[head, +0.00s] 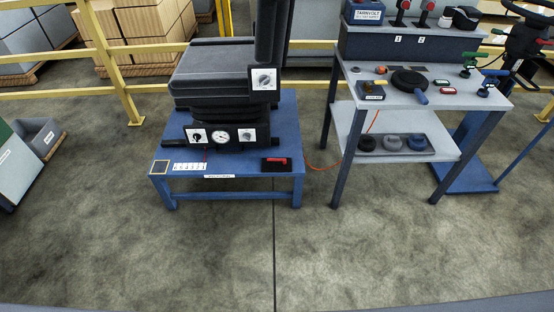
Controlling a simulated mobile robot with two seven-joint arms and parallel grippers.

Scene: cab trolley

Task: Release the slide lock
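A black cab seat (215,75) stands on a low blue platform (240,185). The front of its base carries a round gauge (220,136) between two white plates with dark knobs (197,136). A short dark handle (168,143) sticks out at the left end of the base. Another knob plate (264,80) is at the right side of the seat. A black block with a red bar (275,163) lies on the platform's front right. No label I can read tells which part is the slide lock. Neither of my grippers is in view.
A control table (430,95) with levers, a black round dial, and a lower shelf (360,150) holding several round knobs stands to the right. An orange cable (322,167) runs between platform and table. Yellow rails (150,88) cross behind. The floor in front is clear.

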